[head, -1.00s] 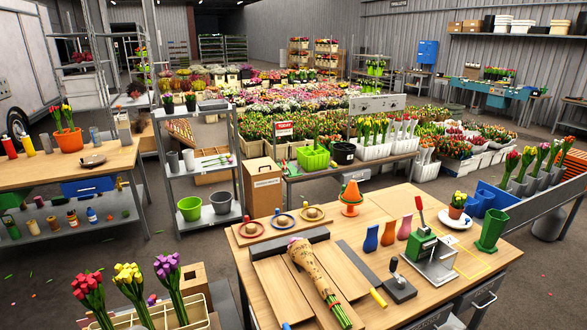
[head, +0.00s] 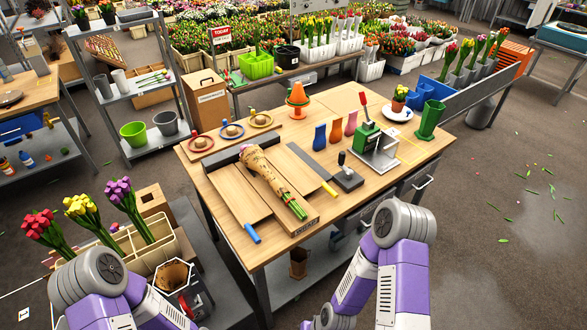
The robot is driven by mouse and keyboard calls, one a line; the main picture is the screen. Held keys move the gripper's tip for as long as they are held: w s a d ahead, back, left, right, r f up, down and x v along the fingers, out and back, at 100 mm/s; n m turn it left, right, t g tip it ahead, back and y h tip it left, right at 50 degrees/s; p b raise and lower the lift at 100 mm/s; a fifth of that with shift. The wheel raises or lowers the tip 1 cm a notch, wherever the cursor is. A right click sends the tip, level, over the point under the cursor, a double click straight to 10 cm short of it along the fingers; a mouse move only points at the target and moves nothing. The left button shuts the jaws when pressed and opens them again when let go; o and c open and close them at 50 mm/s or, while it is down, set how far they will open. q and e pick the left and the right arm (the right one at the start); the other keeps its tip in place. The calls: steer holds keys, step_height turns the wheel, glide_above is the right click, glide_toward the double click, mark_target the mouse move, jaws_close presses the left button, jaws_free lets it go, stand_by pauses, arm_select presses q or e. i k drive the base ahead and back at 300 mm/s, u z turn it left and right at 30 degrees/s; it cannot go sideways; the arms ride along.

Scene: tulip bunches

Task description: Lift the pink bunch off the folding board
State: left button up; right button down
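The pink bunch (head: 266,173) lies wrapped in brown paper on the wooden folding board (head: 232,200) at the near left of the table. Its bare green stems (head: 292,205) point toward the table's near edge. Its wrapped head end points away to the left, and its blooms are barely visible. Two wooden flaps lie flat, one on each side of the bunch. My two arms show at the bottom left and bottom right, short of the table. Neither gripper is in view.
A dark bar (head: 238,156) runs along the board's far end. A blue handle (head: 252,233) and yellow handle (head: 328,188) lie near it. A green press (head: 370,142) and small vases (head: 336,131) stand to the right. A divided crate (head: 140,235) holds tulips at left.

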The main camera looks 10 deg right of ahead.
mark_target(252, 157)
steer(key=z, duration=1.8)
steer(key=i, duration=1.2)
steer(key=u, duration=1.35)
